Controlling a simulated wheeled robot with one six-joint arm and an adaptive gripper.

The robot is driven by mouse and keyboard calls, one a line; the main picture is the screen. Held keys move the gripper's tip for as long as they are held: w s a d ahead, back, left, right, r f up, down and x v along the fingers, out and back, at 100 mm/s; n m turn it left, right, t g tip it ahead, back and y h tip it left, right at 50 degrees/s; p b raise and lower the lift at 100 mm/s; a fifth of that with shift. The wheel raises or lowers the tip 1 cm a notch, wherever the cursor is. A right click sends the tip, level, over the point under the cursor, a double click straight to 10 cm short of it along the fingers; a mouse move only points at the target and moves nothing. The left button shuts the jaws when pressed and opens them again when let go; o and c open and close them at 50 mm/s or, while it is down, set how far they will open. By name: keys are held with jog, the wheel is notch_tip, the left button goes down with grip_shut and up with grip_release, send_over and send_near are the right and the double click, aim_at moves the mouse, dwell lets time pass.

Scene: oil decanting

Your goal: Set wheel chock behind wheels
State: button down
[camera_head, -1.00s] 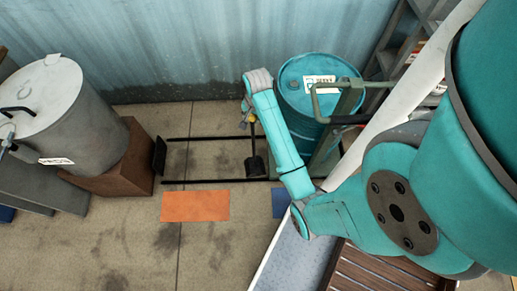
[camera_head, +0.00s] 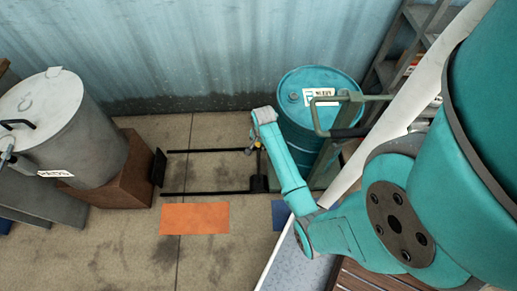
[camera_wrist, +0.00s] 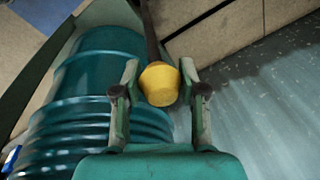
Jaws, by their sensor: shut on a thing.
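The wheel chock (camera_head: 259,183) is a small black block on a stem with a yellow knob. In the head view it is at the right part of the black floor rails (camera_head: 215,192), near the teal drum (camera_head: 320,90). My gripper (camera_head: 251,149) is shut on the yellow knob (camera_wrist: 159,83), which sits between the fingers in the wrist view; a dark rod runs up from it. I cannot tell whether the chock touches the floor. The drum stands by a green frame with a handle (camera_head: 320,120). Its wheels cannot be made out, being hidden by my arm and the frame.
An orange mat (camera_head: 195,218) and a blue mat (camera_head: 280,214) lie on the floor. A corrugated wall closes the back. A ladder-like rack (camera_head: 415,45) stands back right.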

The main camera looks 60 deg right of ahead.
aim_at(258, 149)
jog(key=shift+w+f, duration=0.1)
jog(key=shift+f, duration=2.7)
jog(key=c, duration=0.6)
grip_release()
jog(key=shift+c, duration=0.2)
